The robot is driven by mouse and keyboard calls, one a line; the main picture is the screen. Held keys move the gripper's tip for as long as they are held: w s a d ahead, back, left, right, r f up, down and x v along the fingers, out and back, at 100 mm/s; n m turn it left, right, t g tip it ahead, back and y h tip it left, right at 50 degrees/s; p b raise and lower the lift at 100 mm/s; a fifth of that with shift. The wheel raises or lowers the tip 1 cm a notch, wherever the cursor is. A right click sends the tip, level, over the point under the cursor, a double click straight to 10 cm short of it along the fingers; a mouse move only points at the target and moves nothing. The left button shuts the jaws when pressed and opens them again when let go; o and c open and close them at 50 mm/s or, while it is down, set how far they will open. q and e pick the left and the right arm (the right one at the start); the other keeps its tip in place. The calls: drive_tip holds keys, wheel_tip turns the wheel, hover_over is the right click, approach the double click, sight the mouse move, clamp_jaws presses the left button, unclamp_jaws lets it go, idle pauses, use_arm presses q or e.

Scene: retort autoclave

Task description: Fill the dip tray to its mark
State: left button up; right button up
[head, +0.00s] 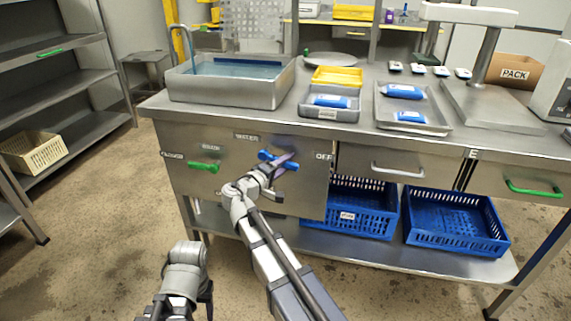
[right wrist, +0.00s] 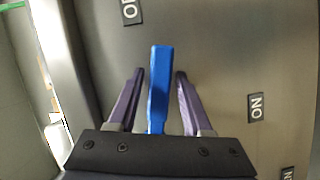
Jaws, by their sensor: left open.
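The grey metal dip tray (head: 222,90) stands on the left of the bench and holds some blue water. Its mark cannot be made out. On the cabinet front below is a blue lever (head: 266,155) beside a WATER label, with an OFF label to its right. A green lever (head: 203,167) sits under a DRAIN label. My right gripper (head: 281,168) is at the blue lever. In the right wrist view the blue lever (right wrist: 160,85) lies between the purple fingers, with gaps on both sides. My left gripper (head: 183,298) is low in front of the bench, open and apart from everything.
Yellow and grey bins (head: 338,78) and a metal tray (head: 440,122) with blue packs stand right of the dip tray. Blue crates (head: 455,240) sit on the lower shelf. A rack (head: 85,80) stands at the far left. The floor between rack and bench is clear.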

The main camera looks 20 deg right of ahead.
drive_tip(key=shift+o, duration=0.6)
drive_tip(key=v, duration=0.7)
drive_tip(key=shift+s+a+p, duration=0.25)
drive_tip(key=shift+a+p, duration=0.1)
drive_tip(key=shift+p, duration=0.05)
idle(1.7)
drive_tip(key=shift+w+d+f+n+t+y+b, duration=0.1)
drive_tip(key=shift+w+d+n+t+y+b, duration=0.5)
drive_tip(key=shift+d+t, duration=0.45)
drive_tip(key=shift+w+d+f+n+t+y+b, duration=0.15)
drive_tip(key=shift+w+d+n+t+y+b, duration=0.3)
drive_tip(key=shift+w+d+n+t+y, duration=0.55)
drive_tip(key=shift+w+d+f+n+t+y+b, duration=0.1)
drive_tip(key=shift+w+d+n+t+y+b, duration=0.45)
drive_tip(key=shift+d, duration=0.7)
